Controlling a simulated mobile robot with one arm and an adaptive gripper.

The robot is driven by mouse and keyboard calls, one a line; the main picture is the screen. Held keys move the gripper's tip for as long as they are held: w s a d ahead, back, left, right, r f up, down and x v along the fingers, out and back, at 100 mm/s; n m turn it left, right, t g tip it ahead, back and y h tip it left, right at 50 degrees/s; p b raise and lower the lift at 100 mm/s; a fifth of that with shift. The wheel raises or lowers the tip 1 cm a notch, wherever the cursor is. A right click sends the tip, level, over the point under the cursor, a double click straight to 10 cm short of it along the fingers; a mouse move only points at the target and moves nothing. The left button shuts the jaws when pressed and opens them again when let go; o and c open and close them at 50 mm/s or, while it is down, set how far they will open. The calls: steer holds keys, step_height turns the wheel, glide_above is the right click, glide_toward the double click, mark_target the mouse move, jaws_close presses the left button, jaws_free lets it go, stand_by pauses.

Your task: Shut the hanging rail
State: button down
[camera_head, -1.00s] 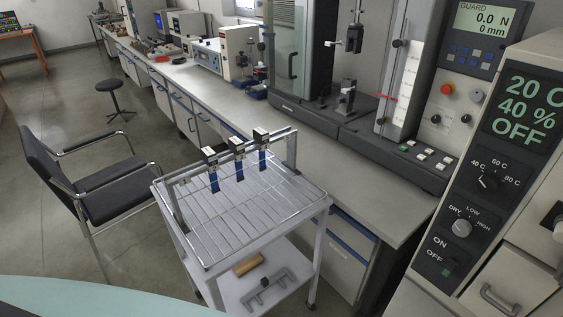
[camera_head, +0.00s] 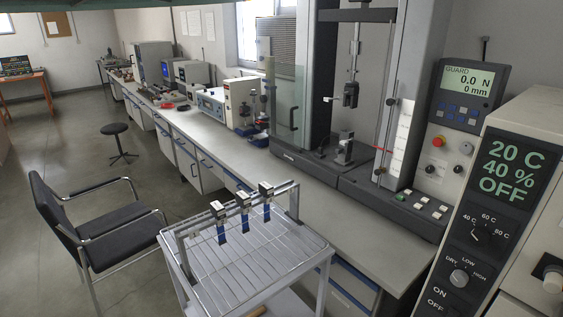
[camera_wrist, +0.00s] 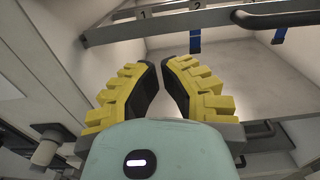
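In the head view a metal hanging rail (camera_head: 233,204) stands over the wire-rack trolley, with three dark clips along it. A blue strip (camera_head: 221,235) hangs from each clip. In the wrist view a grey rail (camera_wrist: 150,27) marked 1 and 2 crosses the top, with blue strips (camera_wrist: 195,40) below it. I cannot tell whether this is the same rail. My gripper (camera_wrist: 160,64) points up below that rail, apart from it in the picture. Its yellow ribbed fingers lean together, nearly meeting at the tips, with nothing between them. My gripper is hidden in the head view.
The wire-rack trolley (camera_head: 262,268) stands before a long bench (camera_head: 215,139). A chair (camera_head: 98,222) is left of it. A tensile tester (camera_head: 343,150) stands on the bench. A control cabinet (camera_head: 485,215) reading OFF fills the right. Floor is clear at far left.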

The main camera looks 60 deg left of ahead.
steer(key=s, duration=0.6)
steer(key=shift+d+p, duration=0.3)
steer(key=shift+d, duration=0.05)
